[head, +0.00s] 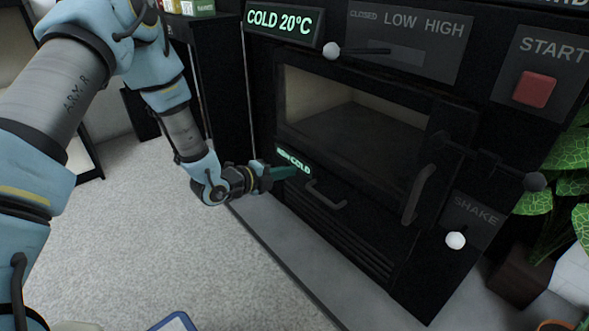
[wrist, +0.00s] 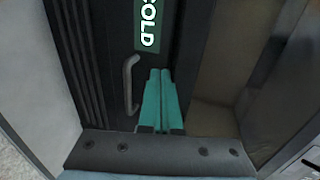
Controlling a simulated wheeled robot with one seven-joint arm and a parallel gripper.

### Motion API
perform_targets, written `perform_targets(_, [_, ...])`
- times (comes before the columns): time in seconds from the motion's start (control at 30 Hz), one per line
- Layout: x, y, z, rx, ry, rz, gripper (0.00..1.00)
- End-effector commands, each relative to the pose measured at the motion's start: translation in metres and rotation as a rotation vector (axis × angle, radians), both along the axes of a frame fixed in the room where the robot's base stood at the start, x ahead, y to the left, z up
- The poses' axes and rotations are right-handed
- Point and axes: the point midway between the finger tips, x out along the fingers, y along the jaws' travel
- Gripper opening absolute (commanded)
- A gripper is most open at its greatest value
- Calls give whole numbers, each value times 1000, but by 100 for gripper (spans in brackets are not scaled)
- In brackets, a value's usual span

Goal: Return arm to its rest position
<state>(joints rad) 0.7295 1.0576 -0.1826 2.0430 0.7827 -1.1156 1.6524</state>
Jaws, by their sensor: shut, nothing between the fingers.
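My gripper (head: 283,173) is in front of the black stove (head: 345,180), close to its lower drawer, left of the drawer's small handle (head: 326,194). In the wrist view its two teal fingers (wrist: 161,98) lie side by side, shut and empty. The drawer handle (wrist: 130,85) shows just left of the fingers there, and I cannot tell whether they touch the drawer front. My arm reaches out extended and bent from the left side of the head view.
The stove has a glowing "COLD 20°C" display (head: 279,20), a slider knob (head: 331,50), a red START button (head: 535,89) and a white knob (head: 456,240) under SHAKE. A leafy plant (head: 560,190) stands at right. Carpet (head: 130,235) lies open at left.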

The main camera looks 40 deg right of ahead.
Motion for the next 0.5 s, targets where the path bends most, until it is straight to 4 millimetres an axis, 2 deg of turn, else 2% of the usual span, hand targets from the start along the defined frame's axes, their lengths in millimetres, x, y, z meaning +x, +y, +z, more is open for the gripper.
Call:
perform_targets(0.3, [3, 47, 17, 2, 1, 1, 0])
perform_targets(0.5, [4, 62, 20, 0, 0, 0, 0])
